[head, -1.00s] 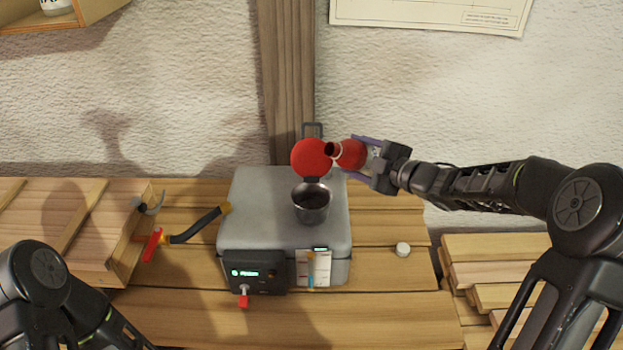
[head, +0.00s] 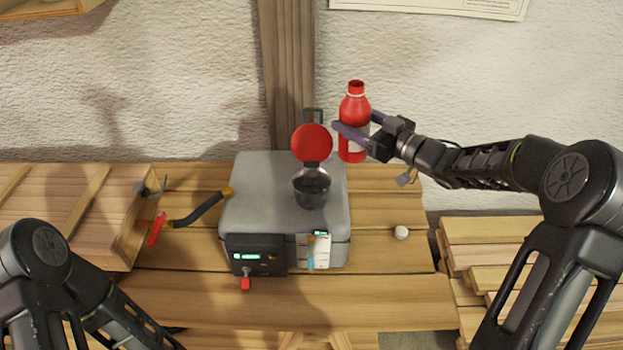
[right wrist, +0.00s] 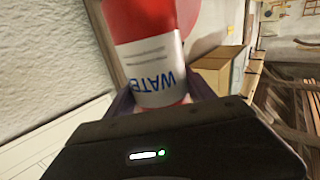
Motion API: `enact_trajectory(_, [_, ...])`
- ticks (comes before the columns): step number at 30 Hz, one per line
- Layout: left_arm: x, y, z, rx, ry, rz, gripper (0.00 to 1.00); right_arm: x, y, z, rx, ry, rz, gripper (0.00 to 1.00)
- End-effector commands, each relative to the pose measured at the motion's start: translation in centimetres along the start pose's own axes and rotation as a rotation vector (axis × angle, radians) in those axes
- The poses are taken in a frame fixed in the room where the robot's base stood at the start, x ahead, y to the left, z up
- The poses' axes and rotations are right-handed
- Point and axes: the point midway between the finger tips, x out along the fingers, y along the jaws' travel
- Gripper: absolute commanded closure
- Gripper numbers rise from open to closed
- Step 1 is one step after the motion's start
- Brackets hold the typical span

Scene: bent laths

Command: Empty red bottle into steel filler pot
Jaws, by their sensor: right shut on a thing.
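The red bottle (head: 355,105) is upright in the head view, its open neck up, above and behind the right side of the grey machine. My right gripper (head: 358,133) is shut on it around its lower half. In the right wrist view the bottle (right wrist: 150,30) has a white label reading "WATE" between the fingers. The steel filler pot (head: 312,190) stands on the machine's top, left of and below the bottle. A round red lid (head: 312,140) stands raised behind the pot. The pot's contents are too dark to tell. My left gripper is out of view; only my left arm shows.
The grey machine (head: 265,180) sits on a slatted wooden bench (head: 390,290) and has a lit panel (head: 255,257) and a red-tipped lever (head: 245,283). A small white cap (head: 401,232) lies to its right. A black hose (head: 200,210) runs left. Stacked planks (head: 490,255) lie at right.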

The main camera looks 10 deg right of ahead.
Motion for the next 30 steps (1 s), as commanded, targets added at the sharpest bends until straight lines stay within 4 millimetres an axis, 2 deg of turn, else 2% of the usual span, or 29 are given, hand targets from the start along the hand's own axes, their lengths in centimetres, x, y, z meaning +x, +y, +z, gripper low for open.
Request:
enact_trajectory(3, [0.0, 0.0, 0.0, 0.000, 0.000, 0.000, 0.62, 0.0, 0.1, -1.4, 0.020, 0.009, 0.002, 0.83])
enact_trajectory(9, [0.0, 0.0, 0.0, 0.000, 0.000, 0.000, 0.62, 0.0, 0.2, -2.7, 0.045, 0.016, 0.004, 0.83])
enact_trajectory(30, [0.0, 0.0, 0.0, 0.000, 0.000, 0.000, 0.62, 0.0, 0.2, -2.9, 0.050, 0.016, 0.003, 0.83])
